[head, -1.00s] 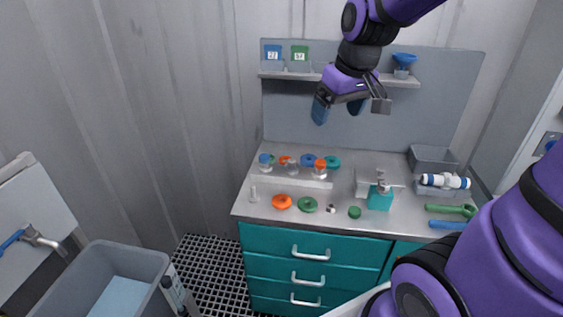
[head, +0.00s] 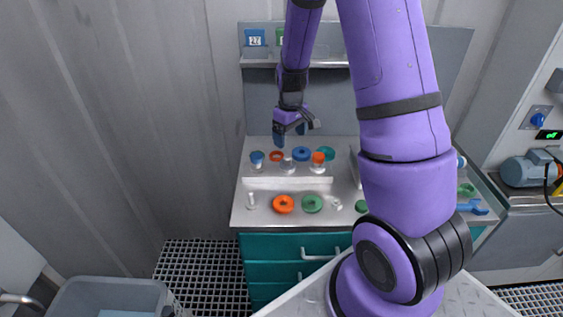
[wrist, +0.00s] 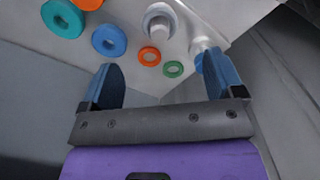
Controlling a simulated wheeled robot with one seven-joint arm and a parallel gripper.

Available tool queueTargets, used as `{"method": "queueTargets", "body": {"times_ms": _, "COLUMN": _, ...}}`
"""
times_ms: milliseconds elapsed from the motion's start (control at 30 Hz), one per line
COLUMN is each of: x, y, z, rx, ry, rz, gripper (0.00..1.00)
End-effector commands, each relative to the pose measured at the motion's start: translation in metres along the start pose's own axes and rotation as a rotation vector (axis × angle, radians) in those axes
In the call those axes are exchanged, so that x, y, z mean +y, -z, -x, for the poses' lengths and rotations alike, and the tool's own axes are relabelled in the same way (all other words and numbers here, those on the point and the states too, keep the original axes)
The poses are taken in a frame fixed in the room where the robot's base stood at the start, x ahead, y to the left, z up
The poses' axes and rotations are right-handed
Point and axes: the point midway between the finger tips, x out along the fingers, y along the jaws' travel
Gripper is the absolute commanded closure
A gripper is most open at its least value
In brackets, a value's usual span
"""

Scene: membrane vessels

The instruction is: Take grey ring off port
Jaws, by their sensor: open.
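The grey ring (head: 288,159) appears to sit on the middle port of a row of three, between one topped in blue (head: 257,156) and one topped in orange (head: 318,157). The wrist view shows the grey-topped port (wrist: 158,20) near its top edge. My gripper (head: 290,136) is open and empty, fingers pointing down, above the back of the bench near the row. In the wrist view, nothing is between the fingers (wrist: 163,75). The exact edge of the grey ring is too small to make out.
Loose rings lie behind the ports: orange-red (head: 276,156), blue (head: 301,153), teal (head: 326,153) and green (wrist: 173,68). An orange ring (head: 283,204) and a green ring (head: 312,204) lie in front. A back panel with a shelf (head: 258,62) stands behind. My arm hides the bench's right part.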

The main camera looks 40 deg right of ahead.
Motion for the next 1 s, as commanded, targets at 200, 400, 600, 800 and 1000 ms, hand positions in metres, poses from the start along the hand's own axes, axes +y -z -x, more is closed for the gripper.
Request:
{"method": "queueTargets", "body": {"times_ms": 200, "x": 0.001, "y": -0.001, "z": -0.030, "rx": -0.005, "ry": 0.001, "rz": 0.000, "gripper": 0.13}}
{"method": "queueTargets", "body": {"times_ms": 400, "x": 0.000, "y": 0.000, "z": -0.052, "rx": -0.002, "ry": 0.001, "rz": 0.001, "gripper": 0.13}}
{"method": "queueTargets", "body": {"times_ms": 600, "x": 0.001, "y": 0.002, "z": -0.064, "rx": -0.003, "ry": 0.001, "rz": 0.000, "gripper": 0.13}}
{"method": "queueTargets", "body": {"times_ms": 800, "x": 0.003, "y": 0.005, "z": -0.090, "rx": -0.004, "ry": 0.001, "rz": -0.001, "gripper": 0.13}}
{"method": "queueTargets", "body": {"times_ms": 1000, "x": 0.003, "y": 0.005, "z": -0.106, "rx": -0.001, "ry": 0.000, "rz": 0.000, "gripper": 0.13}}
